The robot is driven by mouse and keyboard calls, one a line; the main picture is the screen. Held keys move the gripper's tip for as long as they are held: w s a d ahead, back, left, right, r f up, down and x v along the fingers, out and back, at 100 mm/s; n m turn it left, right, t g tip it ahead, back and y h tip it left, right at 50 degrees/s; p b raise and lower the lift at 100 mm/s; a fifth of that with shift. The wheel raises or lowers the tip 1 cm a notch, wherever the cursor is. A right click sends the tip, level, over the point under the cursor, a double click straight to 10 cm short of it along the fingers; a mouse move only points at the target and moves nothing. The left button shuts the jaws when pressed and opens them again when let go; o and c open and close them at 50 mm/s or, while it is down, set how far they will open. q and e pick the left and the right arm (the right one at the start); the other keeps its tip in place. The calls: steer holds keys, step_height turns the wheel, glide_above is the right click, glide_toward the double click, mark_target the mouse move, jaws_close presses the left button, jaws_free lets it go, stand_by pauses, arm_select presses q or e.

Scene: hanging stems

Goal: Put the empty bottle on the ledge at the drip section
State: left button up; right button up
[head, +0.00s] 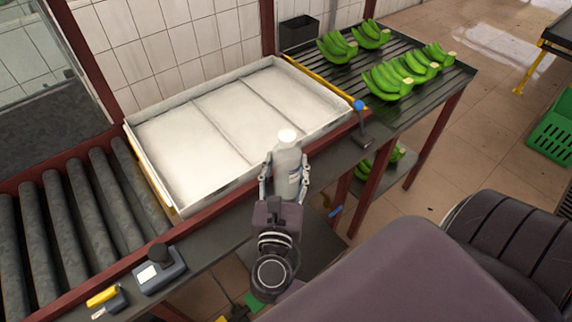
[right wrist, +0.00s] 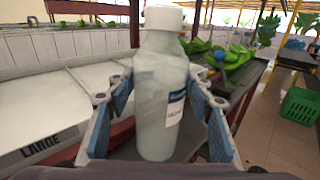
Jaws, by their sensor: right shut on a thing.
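My right gripper (head: 286,182) is shut on the bottle (head: 287,160), a whitish bottle with a white cap and a small label. It holds the bottle upright in front of the white tray. In the right wrist view the bottle (right wrist: 160,100) stands between the two blue-padded fingers. A dark grey ledge (head: 222,238) runs along the front below the red rail and continues right, beside the slatted drip rack (head: 440,85) with green bananas. The bottle is over or near this ledge; I cannot tell whether its base touches it. My left gripper is not in view.
The white divided tray (head: 185,117) lies behind the red rail, with rollers (head: 80,205) at left. A device with a black knob (head: 160,272) and a yellow tool (head: 103,296) lie on the ledge at left. A blue-ended tool (head: 360,108) is at right. A green crate (head: 551,140) stands far right.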

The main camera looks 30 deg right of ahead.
steer(key=shift+f, duration=0.2)
steer(key=o, duration=1.2)
steer(key=shift+c, duration=0.2)
steer(key=shift+r, duration=0.15)
steer(key=shift+r, duration=0.2)
steer(key=b+v, duration=0.3)
steer(key=v, duration=0.9)
steer(key=shift+b, duration=0.4)
steer(key=shift+f, duration=0.15)
